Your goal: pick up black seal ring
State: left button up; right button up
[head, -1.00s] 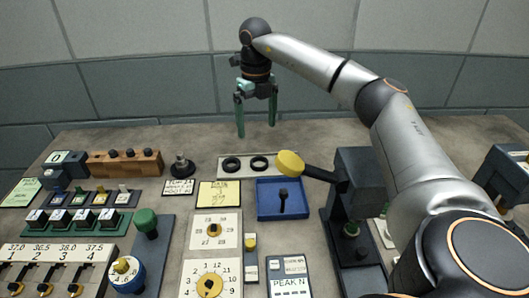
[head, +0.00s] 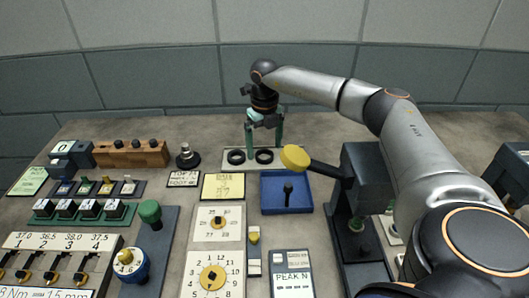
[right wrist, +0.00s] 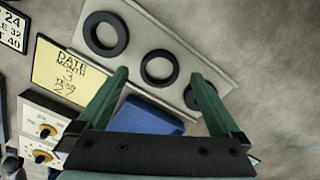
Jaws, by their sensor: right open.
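Several black rings lie flat on a pale plate (right wrist: 128,12) at the back of the bench. The right wrist view shows a left ring (right wrist: 88,32), a middle ring (right wrist: 147,58) and a right ring (right wrist: 188,97) partly hidden by a finger. In the head view I see two rings, one at the left (head: 236,157) and another (head: 264,156) beside it. My right gripper (head: 264,147) is open and empty, pointing down over the plate. In the right wrist view its fingers (right wrist: 160,75) stand either side of the middle ring, apparently above it. My left gripper is out of view.
A yellow disc (head: 295,158) on a dark arm rises just right of the plate. A blue tray (head: 270,208) and a yellow date card (head: 222,187) lie in front. A dark knob (head: 187,157) stands left. The bench behind is clear.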

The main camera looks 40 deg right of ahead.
jog(key=shift+f, duration=0.9)
jog(key=shift+c, duration=0.2)
jog(key=c, duration=1.3)
